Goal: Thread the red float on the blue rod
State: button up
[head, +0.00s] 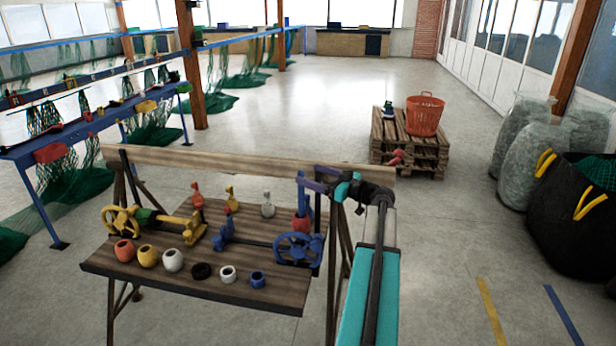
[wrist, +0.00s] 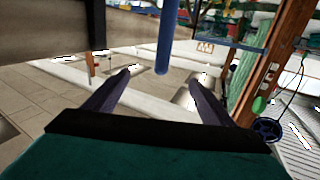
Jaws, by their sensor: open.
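The blue rod (head: 301,190) stands upright at the right end of the wooden bench. It also shows in the wrist view (wrist: 164,42), with its end between and beyond my fingers. A red piece (head: 300,223), which looks like a float, sits low at the rod and appears to be around it; the exact fit is too small to tell. Another red, rounded piece with a hole (head: 124,250) stands at the bench's front left. My gripper (head: 312,179) is open and empty beside the upper part of the rod. No red piece shows between the fingers in the wrist view (wrist: 158,85).
The bench (head: 190,285) carries a blue handwheel (head: 298,249), a yellow wheel (head: 121,221), a blue fitting (head: 222,236) and a front row of yellow, white, black and blue pieces. Its back board (head: 240,163) runs behind. A pallet stack (head: 385,140) with an orange basket (head: 424,116) stands beyond.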

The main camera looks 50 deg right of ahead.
jog(key=s+d+b, duration=0.1)
jog(key=s+b, duration=0.1)
jog(key=s, duration=0.8)
jog(key=shift+s+d+b, duration=0.25)
jog(key=shift+s+b, duration=0.05)
jog(key=shift+b, duration=0.1)
jog(key=shift+s, duration=0.15)
dwell(0.4)
